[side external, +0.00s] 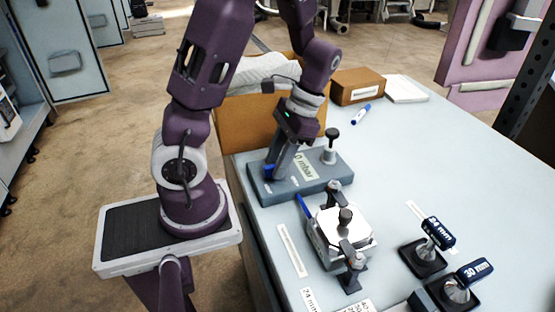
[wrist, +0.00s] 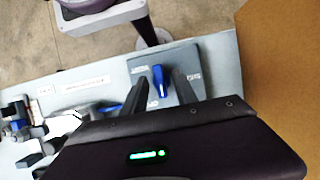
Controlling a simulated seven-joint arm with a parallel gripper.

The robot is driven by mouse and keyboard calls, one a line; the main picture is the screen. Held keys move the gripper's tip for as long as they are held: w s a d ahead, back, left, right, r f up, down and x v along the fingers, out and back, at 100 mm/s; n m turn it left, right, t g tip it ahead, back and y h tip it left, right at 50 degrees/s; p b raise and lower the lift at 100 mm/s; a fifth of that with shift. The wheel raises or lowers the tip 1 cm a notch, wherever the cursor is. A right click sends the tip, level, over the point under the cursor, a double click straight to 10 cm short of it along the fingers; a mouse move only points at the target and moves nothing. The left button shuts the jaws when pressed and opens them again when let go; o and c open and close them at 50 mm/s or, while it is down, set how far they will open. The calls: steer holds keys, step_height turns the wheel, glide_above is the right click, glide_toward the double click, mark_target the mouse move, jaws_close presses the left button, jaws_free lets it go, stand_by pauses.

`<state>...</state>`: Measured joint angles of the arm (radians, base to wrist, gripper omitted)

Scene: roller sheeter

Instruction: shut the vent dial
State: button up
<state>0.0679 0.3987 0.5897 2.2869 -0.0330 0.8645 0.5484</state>
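The blue vent dial (wrist: 160,77) is on the grey base plate, and its handle shows between my two fingertips in the wrist view. My gripper (wrist: 160,80) is open, with a gap showing on each side of the dial handle. In the side external view my gripper (side external: 274,172) points down at the base. Lettering near the dial is partly hidden by my fingers, and I cannot read the dial's setting.
A black-topped knob (side external: 330,147) stands on the same base. A clamped metal block (side external: 342,232) sits in front of it. Tools marked 24 mm (side external: 438,234) and 30 mm (side external: 472,272) stand at the right.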

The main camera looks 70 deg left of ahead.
steer(key=shift+c, duration=0.2)
jaws_close()
steer(key=n+h, duration=0.1)
steer(key=n, duration=0.4)
steer(key=shift+a+t+h, duration=0.15)
steer(key=shift+t+h, duration=0.15)
steer(key=shift+h, duration=0.1)
steer(key=n+t+h, duration=0.1)
steer(key=n, duration=0.3)
steer(key=shift+s+a, duration=0.1)
steer(key=n+t+h, duration=0.1)
steer(key=n, duration=0.4)
steer(key=shift+s, duration=0.1)
steer(key=shift+a+n+t+h, duration=0.15)
steer(key=shift+n+t, duration=0.35)
steer(key=shift+n, duration=0.45)
steer(key=shift+d+n+t+h, duration=0.15)
steer(key=shift+n+t, duration=0.35)
steer(key=shift+n, duration=0.45)
steer(key=shift+s+a, duration=0.1)
steer(key=shift+o, duration=0.2)
jaws_free()
